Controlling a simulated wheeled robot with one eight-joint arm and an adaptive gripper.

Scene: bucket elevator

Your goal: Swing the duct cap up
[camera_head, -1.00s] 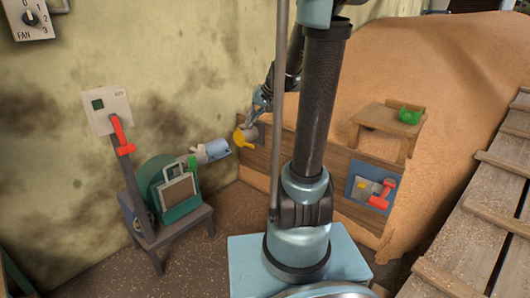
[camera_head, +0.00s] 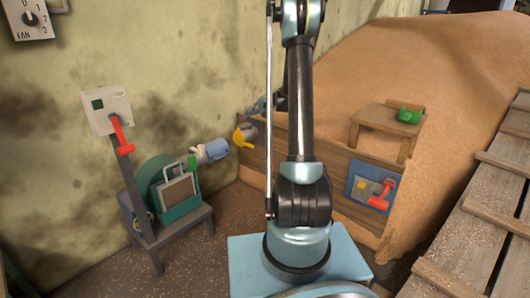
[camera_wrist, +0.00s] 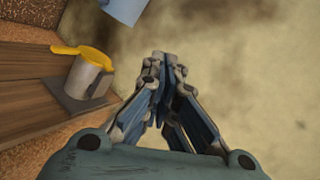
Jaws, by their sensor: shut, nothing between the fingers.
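The yellow duct cap (camera_head: 240,138) sits at the open end of a short grey duct stub (camera_head: 251,131) on the wooden boards. In the wrist view the cap (camera_wrist: 88,56) lies across the stub's end, with a tab sticking out to the left. I cannot tell whether it is fully seated. My gripper (camera_wrist: 163,58) is shut and empty, with bare wall behind its fingers. It is to the right of the cap in the wrist view and apart from it.
A light blue pipe end (camera_head: 217,149) faces the stub across a gap; it also shows in the wrist view (camera_wrist: 125,8). A green blower unit (camera_head: 180,195) and a red-handled switch post (camera_head: 118,135) stand left. The stained wall is close behind. Grain is heaped right.

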